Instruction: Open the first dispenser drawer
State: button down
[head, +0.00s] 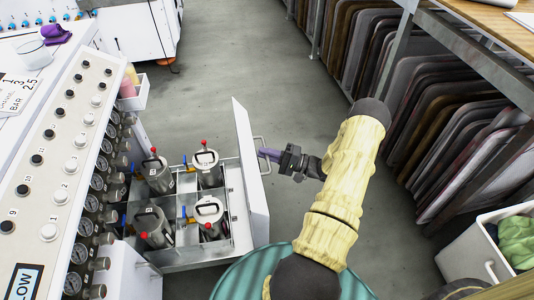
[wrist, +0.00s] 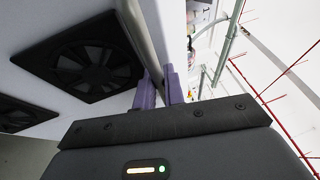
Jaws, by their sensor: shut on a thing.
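The dispenser drawer (head: 249,180) stands pulled out from the white machine, with a white front panel and a metal frame behind it. Several metal canisters with red-tipped handles stand in its compartments, one of them near the front panel (head: 207,168). A metal bar handle (head: 262,143) sits on the outer face of the panel. My gripper (head: 265,154) has purple fingers and is at this handle. In the wrist view, my gripper (wrist: 161,85) is shut on the handle bar (wrist: 143,40), beside the white panel.
A control panel (head: 60,165) with knobs and gauges runs along the left. A rack of dark boards (head: 440,130) stands at the right, with a white bin (head: 475,250) below it. The grey floor (head: 215,60) beyond the drawer is clear.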

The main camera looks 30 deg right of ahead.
jog(key=shift+f, duration=0.1)
jog(key=c, duration=1.8)
grip_release()
jog(key=p+v, duration=0.3)
jog(key=v, duration=1.4)
jog(key=shift+s+d, duration=0.1)
jog(key=shift+s, duration=0.05)
